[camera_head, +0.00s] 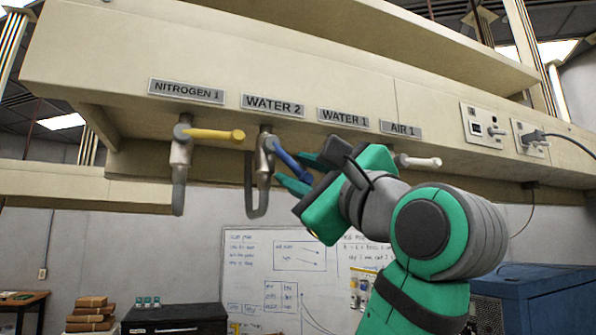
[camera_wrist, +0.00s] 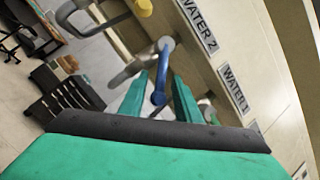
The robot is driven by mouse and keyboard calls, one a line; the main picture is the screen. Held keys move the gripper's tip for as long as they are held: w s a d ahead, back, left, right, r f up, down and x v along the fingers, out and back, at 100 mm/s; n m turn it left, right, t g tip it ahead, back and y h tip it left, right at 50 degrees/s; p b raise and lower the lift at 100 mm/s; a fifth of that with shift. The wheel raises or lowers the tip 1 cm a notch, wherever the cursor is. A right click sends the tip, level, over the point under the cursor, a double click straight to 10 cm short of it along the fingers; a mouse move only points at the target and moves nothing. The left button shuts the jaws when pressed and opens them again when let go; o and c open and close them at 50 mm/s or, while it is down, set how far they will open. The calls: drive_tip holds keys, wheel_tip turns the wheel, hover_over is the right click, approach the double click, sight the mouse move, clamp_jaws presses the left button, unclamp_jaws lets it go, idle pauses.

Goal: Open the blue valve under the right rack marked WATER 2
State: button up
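The blue valve handle (camera_head: 289,163) sits under the WATER 2 label (camera_head: 272,106) and slants down to the right from its grey valve body (camera_head: 263,165). My gripper (camera_head: 288,180) is at the handle, coming from the lower right. In the wrist view, the blue handle (camera_wrist: 162,72) lies between the two green fingers of my gripper (camera_wrist: 161,80), with gaps visible on both sides. The fingers are open and I see no clear contact. The wrist view also shows the WATER 2 label (camera_wrist: 199,24).
A yellow handle (camera_head: 215,134) under NITROGEN 1 is close on the left. A white handle (camera_head: 418,161) under AIR 1 is on the right, behind my arm. The WATER 1 valve is mostly hidden by my gripper. The beige rack (camera_head: 330,75) overhangs the valves.

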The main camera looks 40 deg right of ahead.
drive_tip(key=v, duration=1)
drive_tip(key=shift+s, duration=0.1)
